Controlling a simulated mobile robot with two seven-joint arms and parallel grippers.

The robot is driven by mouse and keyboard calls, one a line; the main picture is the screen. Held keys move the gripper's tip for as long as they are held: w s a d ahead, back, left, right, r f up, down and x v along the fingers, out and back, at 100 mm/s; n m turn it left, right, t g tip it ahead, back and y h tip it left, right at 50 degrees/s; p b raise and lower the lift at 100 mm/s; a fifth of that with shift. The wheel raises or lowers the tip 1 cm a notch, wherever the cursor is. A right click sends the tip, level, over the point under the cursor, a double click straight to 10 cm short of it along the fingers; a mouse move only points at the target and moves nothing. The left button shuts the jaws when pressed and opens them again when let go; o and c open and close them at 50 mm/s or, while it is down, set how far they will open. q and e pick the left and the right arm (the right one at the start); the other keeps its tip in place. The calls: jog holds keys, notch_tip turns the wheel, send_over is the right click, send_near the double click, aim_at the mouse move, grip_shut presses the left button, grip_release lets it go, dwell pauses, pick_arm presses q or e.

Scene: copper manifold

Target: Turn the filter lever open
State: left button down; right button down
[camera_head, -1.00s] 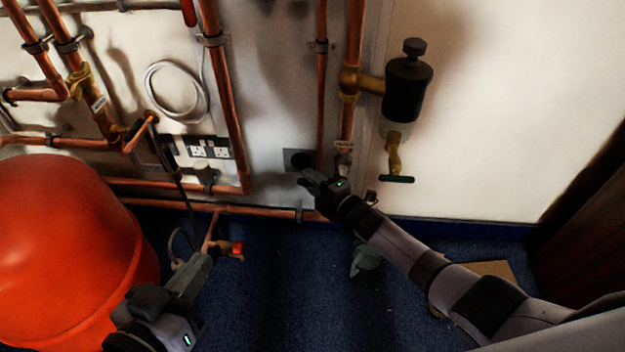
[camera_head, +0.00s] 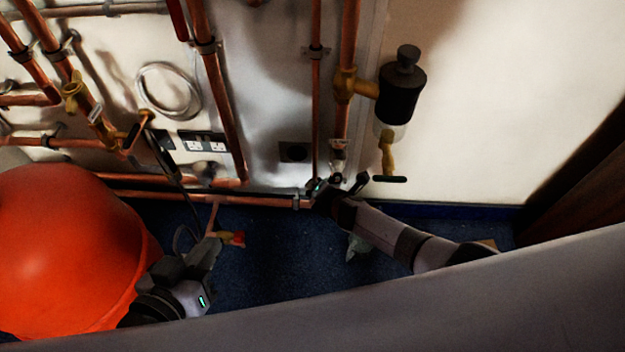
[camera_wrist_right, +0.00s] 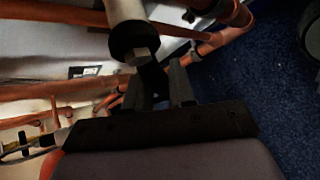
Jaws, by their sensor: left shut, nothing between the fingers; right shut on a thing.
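The filter (camera_head: 402,88) is a black canister with a clear lower part, on the wall at the right of the head view. A brass valve (camera_head: 388,150) hangs under it with a dark bar handle (camera_head: 390,179). My right gripper (camera_head: 318,187) is low by the wall, at the foot of the vertical copper pipe, left of and apart from that bar. In the right wrist view its fingers (camera_wrist_right: 160,92) are shut on a small dark piece (camera_wrist_right: 154,78), largely hidden, below a black-ringed fitting (camera_wrist_right: 135,42). My left gripper (camera_head: 213,246) is shut and empty beside the red-handled valve (camera_head: 235,238).
Copper pipes (camera_head: 218,90) run along the wall and just above the blue carpet (camera_head: 280,250). A large orange-red vessel (camera_head: 70,250) stands at the left. Sockets (camera_head: 203,143) and a coiled white cable (camera_head: 168,90) are on the wall. Bare wall lies right of the filter.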

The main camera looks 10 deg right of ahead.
jog(key=d+n+h, duration=0.1)
jog(key=h, duration=0.1)
jog(key=s+d+f+n+g+h, duration=0.1)
jog(key=d+h, duration=0.1)
jog(key=d+f+n+g+h, duration=0.1)
jog(key=d+h, duration=0.1)
jog(key=h, duration=0.1)
jog(key=shift+s+f+n, duration=0.1)
jog(key=shift+s+n, duration=0.05)
jog(key=shift+n, duration=0.25)
jog(key=shift+d+g, duration=0.1)
jog(key=shift+g, duration=0.2)
jog(key=c, duration=1)
grip_release()
jog(key=shift+c, duration=0.2)
